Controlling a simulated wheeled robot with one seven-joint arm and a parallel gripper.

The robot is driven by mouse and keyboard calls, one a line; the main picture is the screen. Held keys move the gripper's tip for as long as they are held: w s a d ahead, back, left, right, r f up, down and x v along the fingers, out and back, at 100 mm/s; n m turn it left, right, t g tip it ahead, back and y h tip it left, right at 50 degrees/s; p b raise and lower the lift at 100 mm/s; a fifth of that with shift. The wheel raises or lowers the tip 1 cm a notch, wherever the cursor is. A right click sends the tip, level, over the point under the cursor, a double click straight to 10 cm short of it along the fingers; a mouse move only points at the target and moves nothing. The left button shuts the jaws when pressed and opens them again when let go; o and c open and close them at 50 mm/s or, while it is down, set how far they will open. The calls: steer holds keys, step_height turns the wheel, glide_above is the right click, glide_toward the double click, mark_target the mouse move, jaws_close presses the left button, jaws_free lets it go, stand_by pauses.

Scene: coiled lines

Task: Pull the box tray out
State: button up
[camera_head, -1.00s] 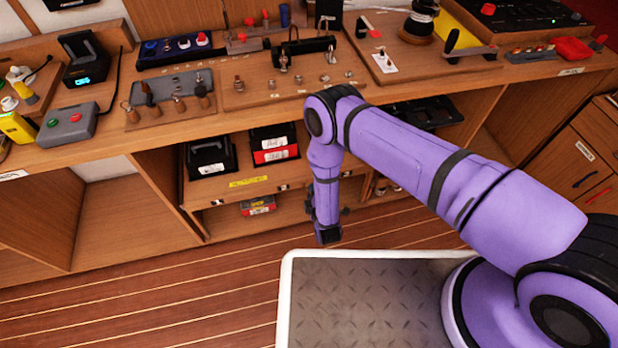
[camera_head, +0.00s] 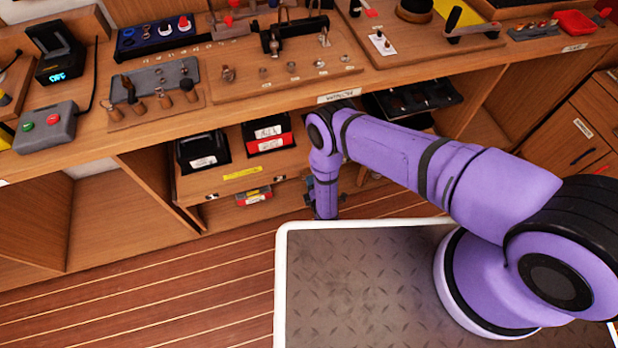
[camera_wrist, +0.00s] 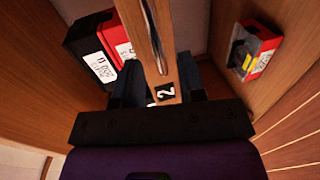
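The box tray (camera_head: 212,185) is a shallow wooden tray under the bench top, with a yellow label on its front. It holds a black box (camera_head: 203,152) and a red-and-black box (camera_head: 267,135). My gripper (camera_head: 322,200) is low at the right end of the tray front, partly hidden by its own wrist. In the wrist view my gripper's dark fingers (camera_wrist: 163,88) stand apart, one on each side of the wooden tray front (camera_wrist: 137,28), near a label with a "2". Contact with the wood cannot be made out. The boxes show at upper left there.
A small red-and-yellow box (camera_head: 254,196) lies on the lower shelf beneath the tray. The bench top (camera_head: 300,105) above carries tools and devices. A dark tray (camera_head: 415,97) sits under the bench to the right. Open plank floor (camera_head: 150,290) lies in front.

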steer(key=shift+x, duration=1.6)
jaws_close()
